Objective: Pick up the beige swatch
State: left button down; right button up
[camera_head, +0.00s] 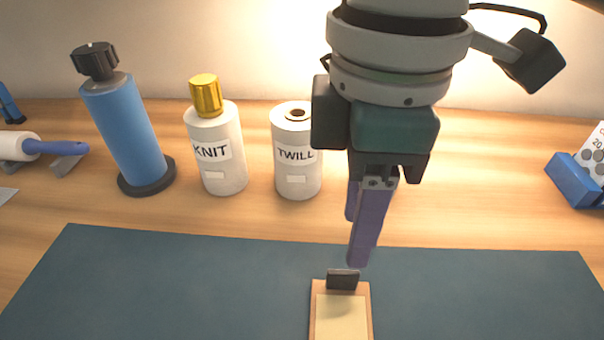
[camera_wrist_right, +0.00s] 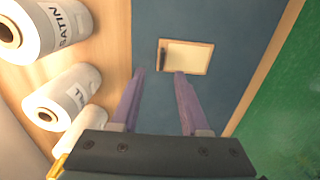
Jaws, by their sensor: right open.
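The beige swatch (camera_head: 341,318) lies on a small wooden board with a dark clip (camera_head: 342,281) at its far end, on a dark blue mat. The head view cuts off its near part; the right wrist view shows the whole swatch (camera_wrist_right: 188,57). My right gripper (camera_head: 356,240) points down with its purple fingers above the mat, near the clip end of the board. In the right wrist view its fingertips (camera_wrist_right: 159,73) are apart with nothing between them, just short of the board. My left gripper is not in view.
Behind the mat (camera_head: 150,290) stand a blue cylinder (camera_head: 125,125), a KNIT bottle (camera_head: 215,150) and a TWILL roll (camera_head: 296,160). A SATIN roll (camera_wrist_right: 45,30) shows in the wrist view. A blue holder (camera_head: 575,182) stands at right, a lint roller (camera_head: 40,147) at left.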

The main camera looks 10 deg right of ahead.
aim_at(344, 272)
jog(key=f, duration=0.5)
jog(key=f+b, duration=0.1)
jog(key=f, duration=0.1)
jog(key=shift+s+a+f, duration=0.15)
jog(key=shift+a, duration=0.1)
jog(key=shift+c, duration=0.2)
grip_shut()
dwell(1.0)
